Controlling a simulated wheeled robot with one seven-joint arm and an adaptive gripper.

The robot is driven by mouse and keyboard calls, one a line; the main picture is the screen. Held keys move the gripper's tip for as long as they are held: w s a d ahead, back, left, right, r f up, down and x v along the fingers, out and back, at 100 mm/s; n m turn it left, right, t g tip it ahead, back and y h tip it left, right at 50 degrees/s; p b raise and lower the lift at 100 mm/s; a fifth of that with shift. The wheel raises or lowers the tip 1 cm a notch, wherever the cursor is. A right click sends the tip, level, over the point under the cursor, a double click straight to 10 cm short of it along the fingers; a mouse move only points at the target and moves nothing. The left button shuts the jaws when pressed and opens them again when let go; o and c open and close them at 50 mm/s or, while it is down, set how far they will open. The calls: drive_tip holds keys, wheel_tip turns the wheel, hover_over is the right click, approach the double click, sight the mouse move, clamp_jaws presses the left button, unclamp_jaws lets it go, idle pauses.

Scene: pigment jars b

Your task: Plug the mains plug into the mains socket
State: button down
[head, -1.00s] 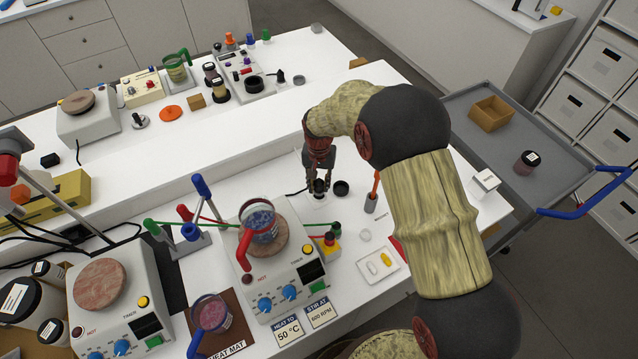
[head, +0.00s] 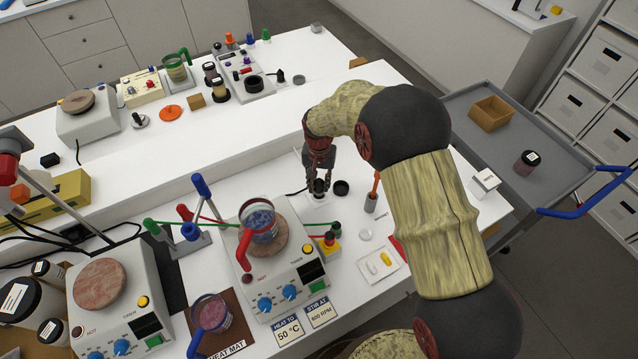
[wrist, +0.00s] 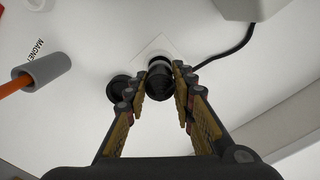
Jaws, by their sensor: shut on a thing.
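My gripper (head: 319,188) points down at the back of the white bench, its fingers closed around the black mains plug (wrist: 159,82). The plug also shows dark between the fingertips in the head view (head: 319,186). A black cable (wrist: 228,54) runs off from beside the right finger to the upper right of the wrist view. A white square plate with a round rim, which looks like the mains socket (wrist: 157,46), lies right at the plug, partly hidden by it. I cannot tell whether the plug is seated in it or just above.
A black round cap or ring (head: 341,188) lies close beside the plug. A grey holder with an orange rod (head: 371,202) stands to its right. A hotplate with a beaker (head: 258,222) stands nearer left. A raised white ledge (head: 230,150) runs behind.

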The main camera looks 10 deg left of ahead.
sight(319, 181)
drive_tip(key=shift+f+b, duration=0.65)
drive_tip(key=shift+f, duration=0.6)
drive_tip(key=c, duration=1.5)
unclamp_jaws()
drive_tip(key=shift+o, duration=0.4)
wheel_tip(319, 181, up, 12)
drive_tip(key=shift+r, duration=0.1)
